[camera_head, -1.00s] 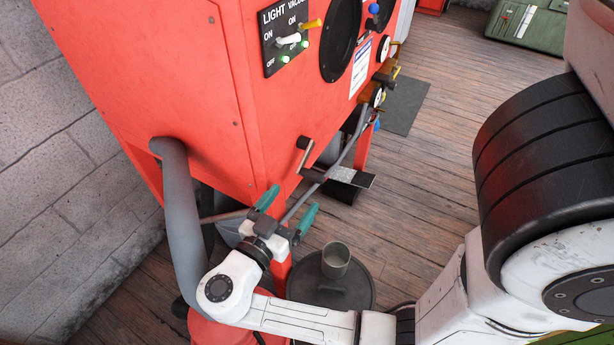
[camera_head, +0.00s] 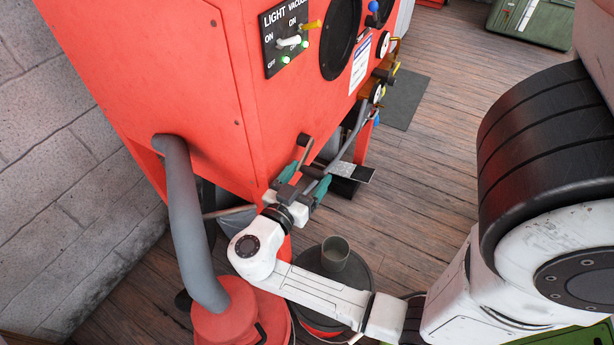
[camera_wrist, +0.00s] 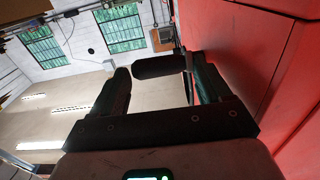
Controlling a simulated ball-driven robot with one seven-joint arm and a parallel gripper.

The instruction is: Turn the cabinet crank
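The crank (camera_head: 305,143) sits low on the front of the red cabinet (camera_head: 200,90), a short metal arm with a dark handle. My gripper (camera_head: 306,176), with two teal fingers, has come up to the crank from below. In the wrist view the fingers are spread apart and the dark crank handle (camera_wrist: 160,66) lies crosswise at the fingertips. My gripper is open; no firm grip on the handle shows. Whether a finger touches it, I cannot tell.
A grey hose (camera_head: 182,220) runs down the cabinet's left side to a red canister (camera_head: 225,318). A grey cup (camera_head: 336,252) stands on a dark round lid (camera_head: 350,275) under my arm. A black pedal (camera_head: 350,172) is right of the crank. Open wooden floor (camera_head: 440,160) lies to the right.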

